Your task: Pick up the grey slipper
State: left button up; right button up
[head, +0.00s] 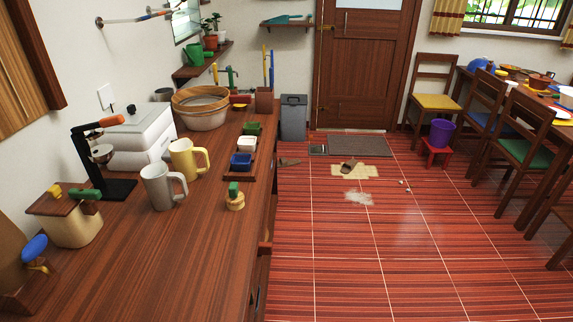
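A small brownish-grey thing that looks like a slipper (348,166) lies on the floor far ahead, on a beige patch (375,171) in front of the door. It is too small in the view to make out its details or to be sure of its colour. Neither of my grippers shows in the head view.
A wooden counter (215,255) with mugs and a coffee stand runs along the left. A pale scattered pile (359,198) lies on the floor. A grey bin (293,117) stands beyond the counter. Chairs and a table (548,205) line the right. The middle floor is open.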

aim_at(283, 162)
jog(key=i+l, duration=0.1)
jog(key=l, duration=0.3)
jog(key=i+l, duration=0.15)
jog(key=l, duration=0.3)
jog(key=i+l+z, duration=0.1)
jog(key=i+l, duration=0.45)
jog(key=i, duration=0.15)
jog(key=i+l+z, duration=0.1)
jog(key=i+l, duration=0.45)
jog(key=i+u, duration=0.1)
jog(key=i, duration=1.05)
jog(key=i+l, duration=0.15)
jog(key=i, duration=1)
jog(key=i+u, duration=0.45)
jog(key=i+l+u, duration=0.15)
jog(key=i+u, duration=0.3)
jog(key=i+l+u, duration=0.5)
jog(key=i+j, duration=0.1)
